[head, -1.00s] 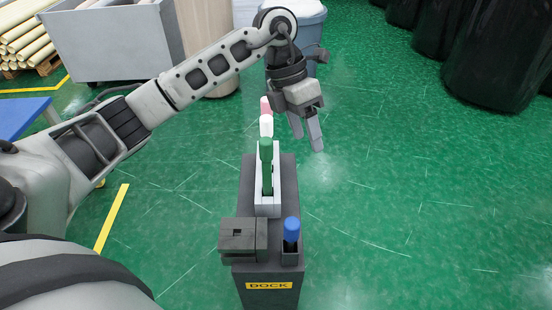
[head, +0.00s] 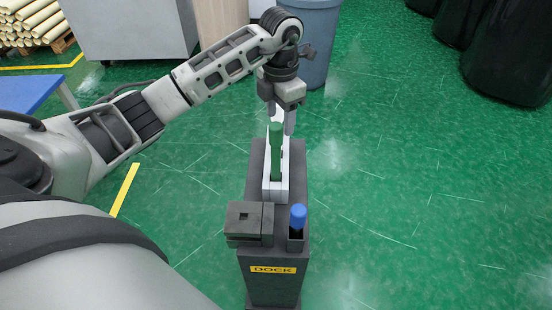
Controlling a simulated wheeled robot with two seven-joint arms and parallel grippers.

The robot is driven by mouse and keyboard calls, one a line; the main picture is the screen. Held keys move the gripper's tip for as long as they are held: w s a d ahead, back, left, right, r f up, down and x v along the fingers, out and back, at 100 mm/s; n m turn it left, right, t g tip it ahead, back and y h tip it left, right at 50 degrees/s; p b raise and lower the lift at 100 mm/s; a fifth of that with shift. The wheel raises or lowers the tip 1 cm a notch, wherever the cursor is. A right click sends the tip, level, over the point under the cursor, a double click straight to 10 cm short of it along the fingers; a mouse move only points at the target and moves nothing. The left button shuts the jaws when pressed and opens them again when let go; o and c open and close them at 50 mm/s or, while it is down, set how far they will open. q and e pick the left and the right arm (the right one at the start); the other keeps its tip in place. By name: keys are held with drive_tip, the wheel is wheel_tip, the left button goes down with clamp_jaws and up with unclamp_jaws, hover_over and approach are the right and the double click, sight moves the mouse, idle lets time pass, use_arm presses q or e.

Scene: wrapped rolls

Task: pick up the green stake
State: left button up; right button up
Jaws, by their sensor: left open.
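The green stake (head: 276,150) stands upright in a light grey rack (head: 283,190) on top of a dark dock pedestal (head: 272,269). A white stake behind it shows only in part, just above the green one. My left gripper (head: 281,118) points down, just behind the green stake's top as seen here. Its jaws are open, with one finger to the right of the stakes and the other partly hidden. I cannot tell whether it touches a stake. My right gripper is not in view.
A blue-capped stake (head: 298,216) stands in a small dark holder at the pedestal's front right. A dark grey block (head: 250,222) sits at its front left. A grey bin (head: 316,40) stands behind.

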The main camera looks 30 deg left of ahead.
sight(276, 126)
use_arm(q)
drive_tip(key=f, duration=0.3)
drive_tip(key=shift+s+a+f+p, duration=0.35)
drive_tip(key=shift+f+p, duration=0.05)
drive_tip(key=shift+w+f, duration=0.1)
drive_tip(key=shift+f, duration=0.4)
clamp_jaws()
drive_tip(key=shift+r, duration=0.1)
